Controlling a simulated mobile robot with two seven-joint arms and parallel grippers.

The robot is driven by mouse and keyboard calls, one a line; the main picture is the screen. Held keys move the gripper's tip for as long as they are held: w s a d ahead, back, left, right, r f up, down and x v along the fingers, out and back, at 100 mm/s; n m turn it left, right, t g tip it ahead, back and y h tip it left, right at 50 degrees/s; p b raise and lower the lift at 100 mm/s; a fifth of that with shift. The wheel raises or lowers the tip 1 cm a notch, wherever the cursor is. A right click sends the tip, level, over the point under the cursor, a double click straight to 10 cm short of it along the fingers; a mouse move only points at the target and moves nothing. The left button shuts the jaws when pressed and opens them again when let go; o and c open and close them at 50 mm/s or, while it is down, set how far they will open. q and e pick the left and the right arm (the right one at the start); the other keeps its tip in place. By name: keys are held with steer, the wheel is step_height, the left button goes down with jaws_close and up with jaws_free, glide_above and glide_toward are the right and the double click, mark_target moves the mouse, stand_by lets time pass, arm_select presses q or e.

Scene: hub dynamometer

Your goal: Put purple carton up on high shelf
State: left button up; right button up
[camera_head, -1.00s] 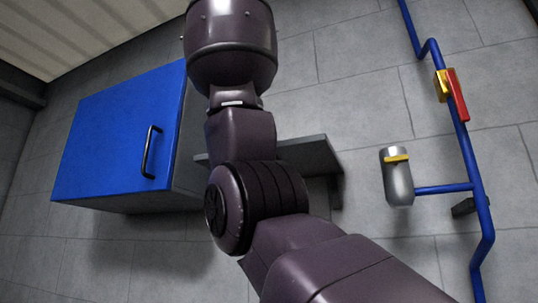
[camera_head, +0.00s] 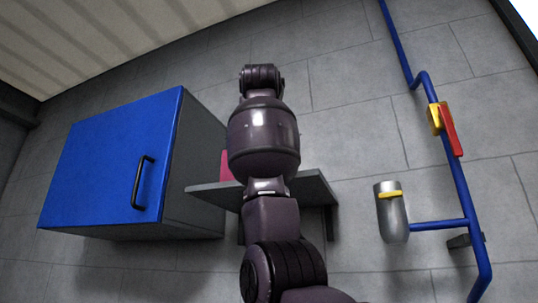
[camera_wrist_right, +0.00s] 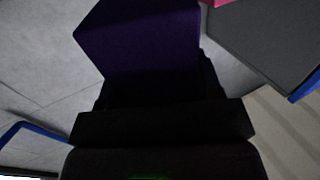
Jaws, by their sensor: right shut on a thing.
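The purple carton (camera_wrist_right: 145,40) fills the upper middle of the right wrist view. My right gripper (camera_wrist_right: 152,88) is shut on it; the fingers are very dark there. In the head view my arm hides both the gripper and the carton. The high grey shelf (camera_head: 318,187) is on the wall at centre, behind my arm, which covers its middle. My left gripper is not in view.
A pink thing (camera_head: 226,165) stands at the shelf's left end, partly hidden by my arm. A grey cabinet with a blue door (camera_head: 110,160) hangs left of the shelf. A blue pipe (camera_head: 460,180) with a grey cylinder (camera_head: 391,215) runs at right.

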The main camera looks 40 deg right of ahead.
steer(key=d, duration=0.1)
steer(key=w+d, duration=0.1)
steer(key=w+d+p, duration=0.1)
steer(key=d, duration=0.1)
step_height(320, 180, down, 3)
steer(key=shift+r+b, duration=0.1)
steer(key=shift+b, duration=0.25)
steer(key=shift+f, duration=1.75)
steer(key=shift+w+d+f, duration=0.15)
steer(key=shift+d+f, duration=0.05)
steer(key=shift+f, duration=0.2)
steer(key=shift+a, duration=0.1)
